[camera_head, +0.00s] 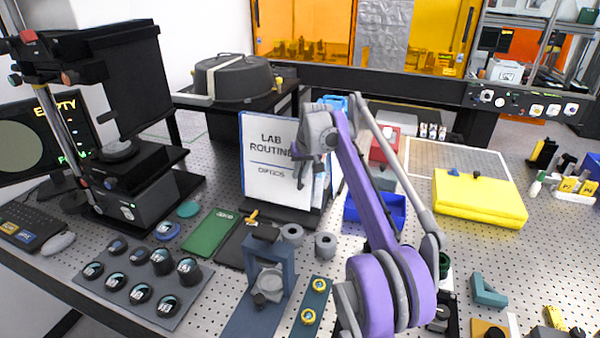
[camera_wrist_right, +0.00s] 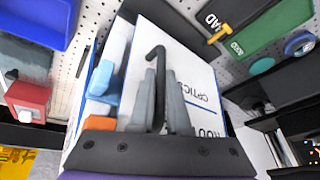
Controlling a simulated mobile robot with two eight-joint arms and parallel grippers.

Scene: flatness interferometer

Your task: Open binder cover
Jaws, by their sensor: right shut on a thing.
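The binder (camera_head: 268,160) stands upright on a dark base on the table, its white front cover reading LAB ROUTINE OPTICS toward the head camera. In the right wrist view the cover (camera_wrist_right: 205,82) is to the right of the fingers. My right gripper (camera_head: 311,172) is at the binder's right side. Its grey fingers (camera_wrist_right: 160,100) are shut on a black hooked piece (camera_wrist_right: 157,68) in the right wrist view. Whether that piece is fixed to the cover is unclear. The gripper partly hides the binder's right edge, so how far the cover stands open is hard to tell. My left gripper is not in view.
A blue bin (camera_head: 385,212) stands right of the binder, behind my right arm. A green pad (camera_head: 210,232), a dark pad (camera_head: 243,245) and grey rings (camera_head: 325,245) lie in front. A yellow case (camera_head: 480,200) is at the right. The left holds a black instrument (camera_head: 125,175).

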